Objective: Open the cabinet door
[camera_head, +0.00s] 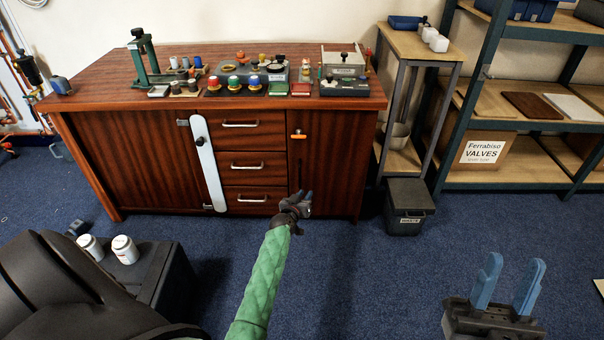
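The wooden cabinet (125,160) stands against the wall, with its left door (150,165) and right door (335,160) both closed. A white upright bar (209,165) with a black knob lies along the left door's right edge. The right door has a small orange-and-white piece (298,136) near its upper left, with a dark upright strip below it. My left gripper (304,194), on a green-sleeved arm, is in front of the right door's lower left; its small fingers look apart and empty. My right gripper (512,270) has blue fingers spread wide, empty, over the carpet.
Drawers with metal handles (240,125) sit between the doors. Tools and valve parts cover the cabinet top. A black waste bin (408,205) and side stand (412,45) are right of the cabinet; shelving (455,130) is beyond.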

